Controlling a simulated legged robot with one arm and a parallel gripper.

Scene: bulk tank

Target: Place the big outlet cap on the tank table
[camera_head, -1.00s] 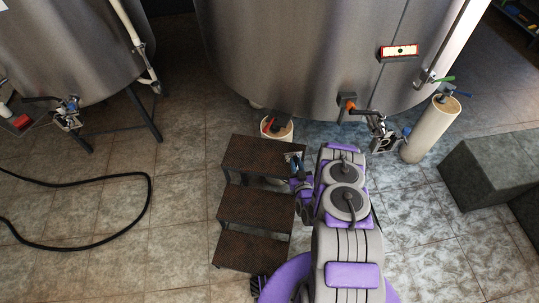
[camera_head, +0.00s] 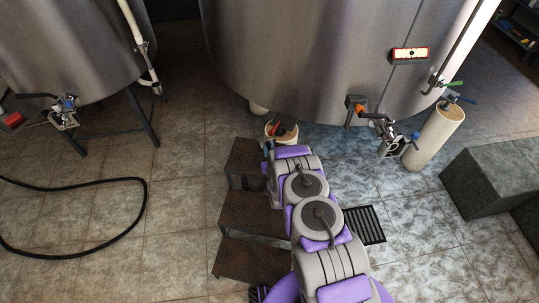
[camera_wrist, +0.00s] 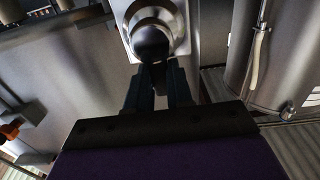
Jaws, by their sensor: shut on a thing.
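In the wrist view, my gripper (camera_wrist: 160,84) has its dark fingers close together at a round steel piece (camera_wrist: 155,14) with a dark centre, which looks like the big outlet cap. The fingers cover its lower part. In the head view, my arm reaches over the right side of the brown steps towards the big tank (camera_head: 300,60). I cannot make out the tank table for certain in either view.
The brown steps (camera_head: 240,210) stand left of my arm. A big tank valve (camera_head: 385,130) and a cream cylinder (camera_head: 436,135) are to the right. A grey block (camera_head: 490,175) stands at far right. A black hose (camera_head: 75,258) lies on the left floor.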

